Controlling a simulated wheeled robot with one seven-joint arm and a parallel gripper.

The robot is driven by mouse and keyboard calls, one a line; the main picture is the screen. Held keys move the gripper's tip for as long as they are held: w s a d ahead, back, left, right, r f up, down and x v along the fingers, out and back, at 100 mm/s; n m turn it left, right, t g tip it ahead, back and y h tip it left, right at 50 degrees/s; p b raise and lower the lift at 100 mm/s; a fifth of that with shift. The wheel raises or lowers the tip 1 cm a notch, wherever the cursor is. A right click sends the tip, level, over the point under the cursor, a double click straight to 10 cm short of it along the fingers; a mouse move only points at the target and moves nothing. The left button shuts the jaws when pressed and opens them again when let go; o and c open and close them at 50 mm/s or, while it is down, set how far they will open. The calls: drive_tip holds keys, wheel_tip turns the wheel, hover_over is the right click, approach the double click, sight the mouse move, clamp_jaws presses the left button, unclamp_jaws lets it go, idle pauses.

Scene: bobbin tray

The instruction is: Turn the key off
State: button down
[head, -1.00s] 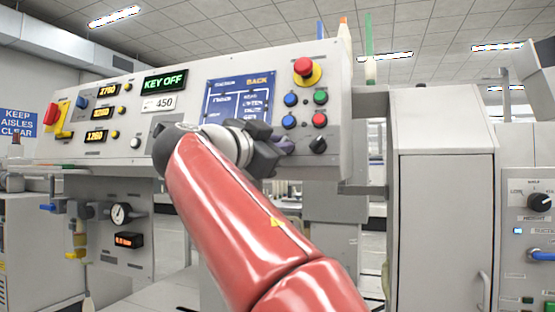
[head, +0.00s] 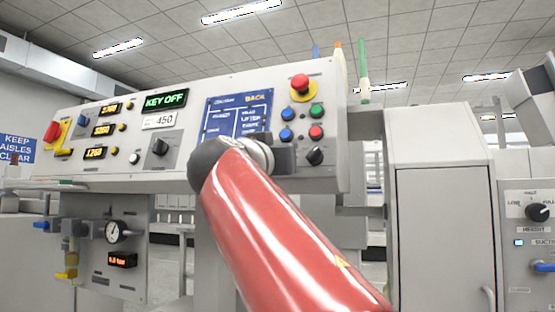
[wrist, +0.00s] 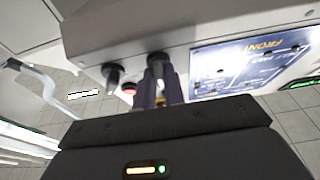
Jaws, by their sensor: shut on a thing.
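The key is a black key switch (wrist: 158,59) on the panel's lower edge in the wrist view. My gripper (wrist: 157,84) has its purple fingers shut on it, though their tips partly hide it. In the head view my gripper (head: 284,156) is at the panel's lower right, and its dark body and red arm hide the key. The green display (head: 165,101) at the panel's upper left reads KEY OFF. The key's exact angle cannot be told.
Right of my gripper are a black knob (head: 314,156), a red button (head: 316,132) and other coloured buttons. A red emergency stop (head: 300,84) sits above. A blue screen (head: 238,112) is partly covered by my arm. A grey cabinet (head: 440,220) stands at right.

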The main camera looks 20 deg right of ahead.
drive_tip(key=shift+f, duration=0.1)
idle(0.3)
drive_tip(key=c, duration=1.5)
unclamp_jaws()
drive_tip(key=b+v, duration=0.1)
drive_tip(key=v, duration=0.6)
drive_tip(key=shift+s+a+b, duration=0.3)
wheel_tip(320, 180, down, 22)
drive_tip(key=s+n+g+y+p, duration=0.3)
drive_tip(key=n+g+y+p, duration=0.1)
drive_tip(key=n+y+p, duration=0.35)
drive_tip(key=s+a+f+g+y+p, duration=0.1)
drive_tip(key=s+f+y, duration=0.1)
drive_tip(key=s+f, duration=0.2)
drive_tip(key=s+a+f+n+g+y+p, duration=0.1)
drive_tip(key=s+f, duration=0.3)
drive_tip(key=f, duration=0.5)
drive_tip(key=s+a+f+g+y+p, duration=0.2)
drive_tip(key=s+f+g+y, duration=0.1)
drive_tip(key=f, duration=0.4)
drive_tip(key=shift+s+a+f+n+y, duration=0.25)
drive_tip(key=shift+s+f+y, duration=0.1)
drive_tip(key=shift+s+y, duration=0.15)
